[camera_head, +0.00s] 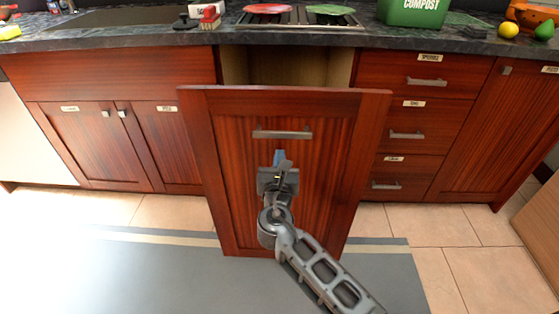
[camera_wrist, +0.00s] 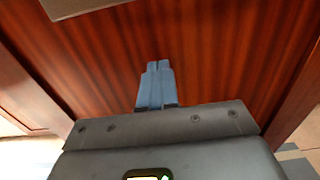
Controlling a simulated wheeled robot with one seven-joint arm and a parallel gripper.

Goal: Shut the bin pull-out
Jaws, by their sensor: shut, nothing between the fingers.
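The bin pull-out (camera_head: 230,150) is a tall red-brown wooden front that stands out from the cabinet row, with an open gap behind its top edge. Its grey bar handle (camera_head: 283,134) is near the top of the front. My gripper (camera_head: 280,156) is shut and empty, in front of the panel a little below the handle. In the wrist view the shut blue-grey fingers (camera_wrist: 158,66) point at the pull-out's wood front (camera_wrist: 220,60). I cannot tell whether the fingertips touch it. The inside of the pull-out is hidden in both views.
Closed drawers (camera_head: 415,107) stand to the right and closed cabinet doors (camera_head: 90,140) to the left. A grey mat (camera_head: 150,275) covers the floor in front.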

